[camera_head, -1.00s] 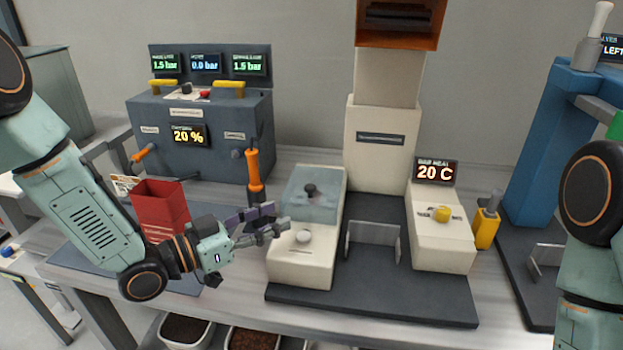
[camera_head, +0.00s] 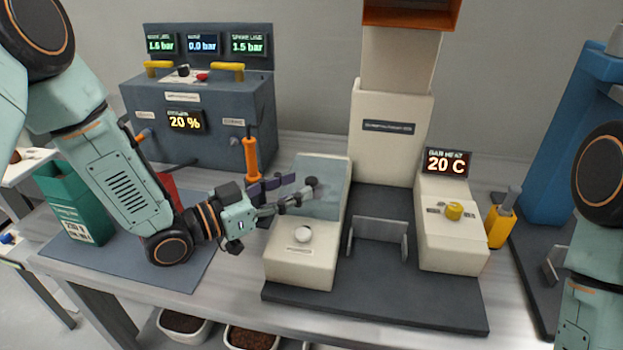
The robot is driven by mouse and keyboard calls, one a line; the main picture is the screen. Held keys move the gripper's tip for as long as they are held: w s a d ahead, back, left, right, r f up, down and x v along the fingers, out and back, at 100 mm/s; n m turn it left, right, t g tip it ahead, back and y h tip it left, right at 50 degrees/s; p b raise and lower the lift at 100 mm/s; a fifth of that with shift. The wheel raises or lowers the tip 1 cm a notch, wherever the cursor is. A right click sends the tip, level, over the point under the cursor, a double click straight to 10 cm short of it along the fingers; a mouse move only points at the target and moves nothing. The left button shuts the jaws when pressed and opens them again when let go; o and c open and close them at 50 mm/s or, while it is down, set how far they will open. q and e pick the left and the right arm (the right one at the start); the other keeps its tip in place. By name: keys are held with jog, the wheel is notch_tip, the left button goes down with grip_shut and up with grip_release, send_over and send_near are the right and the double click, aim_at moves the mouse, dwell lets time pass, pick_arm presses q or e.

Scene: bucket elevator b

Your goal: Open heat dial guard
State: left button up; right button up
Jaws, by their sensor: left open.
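The heat dial guard (camera_head: 333,176) is a translucent bluish cover on the rear part of the cream left-hand box of the machine. It looks closed, and a dark knob (camera_head: 311,183) shows at it. My left gripper (camera_head: 298,194) is open, with its fingers pointing right at the guard's left side. Its fingertips overlap the knob in the picture; I cannot tell whether they touch it. A white round knob (camera_head: 303,234) sits on the front of the same box, clear of the gripper. My right arm shows at the right edge, but its gripper is out of view.
An orange-handled lever (camera_head: 251,158) stands behind my left gripper, by the grey control panel (camera_head: 200,120). The right box carries a yellow knob (camera_head: 454,211) under a 20 C display (camera_head: 447,162). A green carton (camera_head: 70,205) stands at left.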

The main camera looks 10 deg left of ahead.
aim_at(307, 182)
pick_arm(q)
jog(key=x, duration=0.3)
jog(key=shift+w+d+f, duration=0.15)
jog(key=shift+w+f, duration=0.1)
jog(key=shift+w, duration=0.15)
jog(key=shift+w+d, duration=0.2)
jog(key=shift+d, duration=0.05)
jog(key=shift+d+r, duration=0.2)
jog(key=shift+w, duration=0.2)
jog(key=shift+f, duration=0.1)
jog(key=shift+c, duration=1.3)
jog(key=shift+s, duration=0.1)
jog(key=c, duration=0.3)
grip_shut()
